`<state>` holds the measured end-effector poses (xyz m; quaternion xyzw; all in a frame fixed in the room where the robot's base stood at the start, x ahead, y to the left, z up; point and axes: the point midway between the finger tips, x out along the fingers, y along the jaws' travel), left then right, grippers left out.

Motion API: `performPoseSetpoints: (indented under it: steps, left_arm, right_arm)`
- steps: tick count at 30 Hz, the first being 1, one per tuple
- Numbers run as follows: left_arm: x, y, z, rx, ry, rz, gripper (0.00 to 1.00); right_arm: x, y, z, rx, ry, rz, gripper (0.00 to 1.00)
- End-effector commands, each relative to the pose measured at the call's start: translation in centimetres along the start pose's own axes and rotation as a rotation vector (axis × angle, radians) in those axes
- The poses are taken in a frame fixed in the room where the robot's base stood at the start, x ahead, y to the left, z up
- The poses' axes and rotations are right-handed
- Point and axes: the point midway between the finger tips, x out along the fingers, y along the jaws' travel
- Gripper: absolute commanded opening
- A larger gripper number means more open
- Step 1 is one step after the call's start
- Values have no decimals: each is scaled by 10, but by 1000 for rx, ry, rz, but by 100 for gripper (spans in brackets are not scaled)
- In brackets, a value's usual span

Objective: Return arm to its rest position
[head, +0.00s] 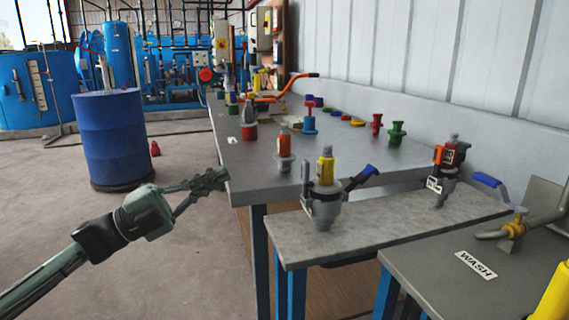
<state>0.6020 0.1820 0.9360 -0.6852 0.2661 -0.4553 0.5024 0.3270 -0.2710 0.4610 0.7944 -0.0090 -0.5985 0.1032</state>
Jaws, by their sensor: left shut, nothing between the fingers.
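My left arm comes in from the lower left, and its gripper (212,180) is beside the near left corner of the long grey workbench (262,172). The gripper is shut and empty, with its fingers pointing right, close to the bench edge. I cannot tell whether it touches the edge. My right gripper is not in view.
A lower bench (380,225) carries a grey vessel with a yellow top (325,170) and a second vessel with a red part (447,165). A wash table (480,275) stands at the right. A blue drum (110,138) stands at left; open floor lies between.

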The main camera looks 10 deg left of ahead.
Motion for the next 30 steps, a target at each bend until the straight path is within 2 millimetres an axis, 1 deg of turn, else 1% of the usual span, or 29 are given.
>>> performPoseSetpoints:
  steps: [1,2,5,6,7,8,9,11,12,13,14,15,17,18,20,21,23,24,25,27,30]
  left_arm:
    - [0,16,9,-57,-78,-18,0]
    - [-2,26,17,-95,-141,-29,0]
    - [-20,73,48,-256,-404,-59,0]
    - [-35,97,58,-329,-523,-64,0]
    - [-48,115,65,-384,-613,-64,0]
    - [-61,133,70,-435,-697,-62,0]
    - [-80,156,73,-500,-805,-55,0]
    - [-110,191,73,-592,-955,-39,0]
    - [-130,214,70,-650,-1052,-25,0]
    - [-146,230,65,-693,-1121,-12,0]
    - [-162,246,59,-734,-1190,1,0]
    - [-182,267,49,-790,-1278,21,0]
    - [-213,296,30,-868,-1406,54,0]
    - [-233,314,15,-919,-1489,80,0]
    - [-262,338,-12,-992,-1610,121,0]
    - [-280,352,-31,-1038,-1685,149,0]
    - [-304,370,-59,-1101,-1791,192,0]
    - [-318,380,-78,-1139,-1855,221,0]
    - [-328,386,-92,-1165,-1897,241,0]
    - [-346,396,-120,-1215,-1982,282,0]
    - [-362,405,-149,-1263,-2065,327,0]
  right_arm:
    - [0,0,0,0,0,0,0]
    - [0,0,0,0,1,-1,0]
    - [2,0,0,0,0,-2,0]
    - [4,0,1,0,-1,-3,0]
    - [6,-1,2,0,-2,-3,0]
    - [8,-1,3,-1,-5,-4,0]
    - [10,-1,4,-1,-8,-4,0]
    - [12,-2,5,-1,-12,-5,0]
    - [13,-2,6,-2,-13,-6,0]
    - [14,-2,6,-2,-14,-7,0]
    - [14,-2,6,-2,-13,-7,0]
    - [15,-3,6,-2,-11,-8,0]
    - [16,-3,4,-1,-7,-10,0]
    - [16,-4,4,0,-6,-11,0]
    - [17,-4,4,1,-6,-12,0]
    - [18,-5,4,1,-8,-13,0]
    - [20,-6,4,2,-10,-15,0]
    - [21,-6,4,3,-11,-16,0]
    - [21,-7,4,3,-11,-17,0]
    - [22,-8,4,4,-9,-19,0]
    - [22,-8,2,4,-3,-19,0]
